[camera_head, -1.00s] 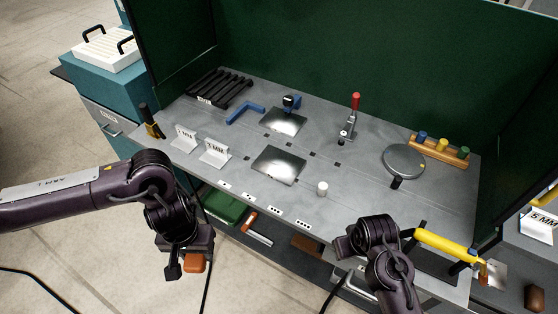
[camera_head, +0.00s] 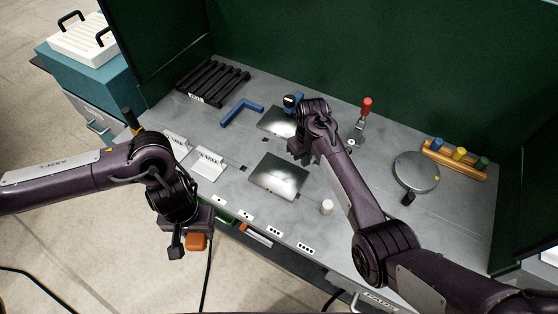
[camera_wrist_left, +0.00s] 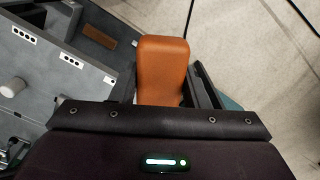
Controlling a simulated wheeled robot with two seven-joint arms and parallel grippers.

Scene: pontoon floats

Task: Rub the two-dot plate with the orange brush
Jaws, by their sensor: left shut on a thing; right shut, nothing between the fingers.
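My left gripper (camera_head: 188,240) is shut on the orange brush (camera_head: 196,242), off the front left edge of the bench. In the left wrist view the brush's orange body (camera_wrist_left: 162,68) sticks out from the gripper. One bare metal plate (camera_head: 277,178) lies mid-bench. A second plate (camera_head: 275,124) lies behind it, partly hidden by my right arm. Dot labels sit along the front edge, including a two-dot label (camera_head: 245,214); I cannot tell which plate it belongs to. My right gripper (camera_head: 303,158) is shut and empty, above the bench near both plates.
A blue clamp (camera_head: 292,101) stands at the rear plate and a red-handled clamp (camera_head: 364,112) to its right. A white cylinder (camera_head: 327,207), a round disc (camera_head: 416,172), a blue angle (camera_head: 242,110) and a black rack (camera_head: 212,82) are on the bench. Green walls stand behind.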

